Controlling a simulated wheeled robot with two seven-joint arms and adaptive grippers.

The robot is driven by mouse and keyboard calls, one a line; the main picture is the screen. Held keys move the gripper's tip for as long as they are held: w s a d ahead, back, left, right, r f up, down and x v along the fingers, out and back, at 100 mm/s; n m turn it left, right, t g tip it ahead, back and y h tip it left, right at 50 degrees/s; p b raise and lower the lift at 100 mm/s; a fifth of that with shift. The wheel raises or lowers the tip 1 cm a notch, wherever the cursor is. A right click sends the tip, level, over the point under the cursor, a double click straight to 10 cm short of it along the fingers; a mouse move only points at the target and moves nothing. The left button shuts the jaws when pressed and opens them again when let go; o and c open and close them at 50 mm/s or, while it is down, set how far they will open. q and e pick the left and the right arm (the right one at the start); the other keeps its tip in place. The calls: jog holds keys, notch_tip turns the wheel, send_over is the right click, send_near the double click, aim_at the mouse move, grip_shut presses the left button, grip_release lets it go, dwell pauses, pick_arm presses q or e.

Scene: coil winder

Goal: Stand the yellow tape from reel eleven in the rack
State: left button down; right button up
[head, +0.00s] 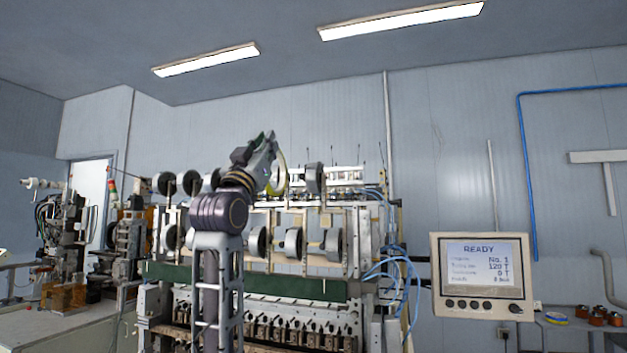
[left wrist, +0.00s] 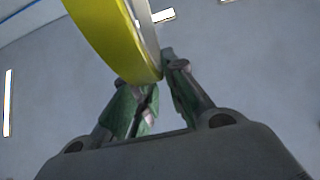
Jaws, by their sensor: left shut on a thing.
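My left gripper (head: 269,142) is raised in front of the coil winder's upper row of reels. It is shut on the yellow tape (head: 281,174), a ring seen nearly edge-on in the head view and partly hidden by my arm. In the left wrist view the yellow tape (left wrist: 112,38) rises from between the green fingers (left wrist: 152,92), its yellow outer face to the left and a pale side to the right. I cannot make out the reel number or a rack. My right gripper is not in view.
The coil winder (head: 270,287) fills the middle, with several black-and-grey reels (head: 293,242) on its frame. A control screen (head: 480,274) reading READY stands at the right. Other machinery (head: 128,247) stands at the left.

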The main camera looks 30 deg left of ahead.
pick_arm(q)
jog(key=shift+s+d+b, duration=0.15)
jog(key=shift+s+d, duration=0.05)
jog(key=shift+s, duration=0.55)
jog(key=shift+s+d+b, duration=0.1)
jog(key=shift+s+d, duration=0.05)
jog(key=shift+s, duration=0.65)
jog(key=shift+s+d+b, duration=0.15)
jog(key=shift+s+d, duration=0.05)
jog(key=shift+s, duration=0.55)
jog(key=shift+w+f, duration=0.1)
